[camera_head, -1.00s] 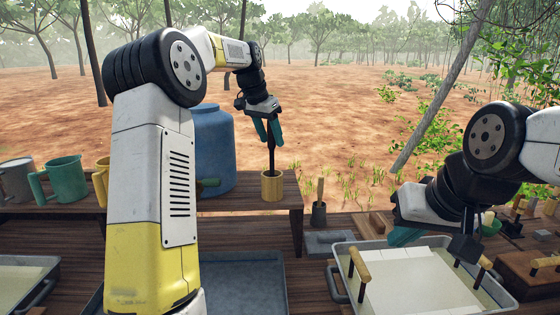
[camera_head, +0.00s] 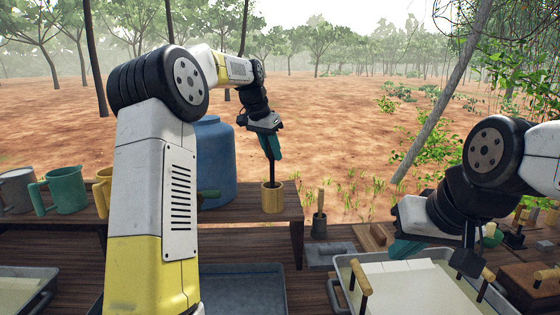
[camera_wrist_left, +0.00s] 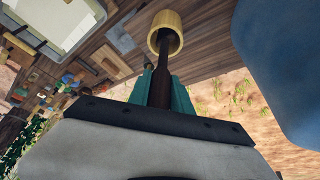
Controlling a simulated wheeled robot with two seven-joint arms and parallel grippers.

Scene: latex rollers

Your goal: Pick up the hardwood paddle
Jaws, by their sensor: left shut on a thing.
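The hardwood paddle (camera_head: 270,175) is dark brown and stands upright, its lower end inside a tan wooden cup (camera_head: 272,199) on the raised shelf. My left gripper (camera_head: 271,150) is above the cup, its teal fingers shut on the upper part of the paddle. In the left wrist view the paddle (camera_wrist_left: 160,88) runs from between the teal fingers into the mouth of the cup (camera_wrist_left: 165,24). My right gripper (camera_head: 432,256) is low at the right, over the tray's far edge; whether its fingers are open is hidden.
A large blue barrel (camera_head: 216,160) stands just left of the cup. A green mug (camera_head: 64,190) is further left on the shelf. A metal tray (camera_head: 338,270) with white sheets and wooden-handled rods sits at lower right. A small dark mortar with a pestle (camera_head: 319,222) is right of the shelf.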

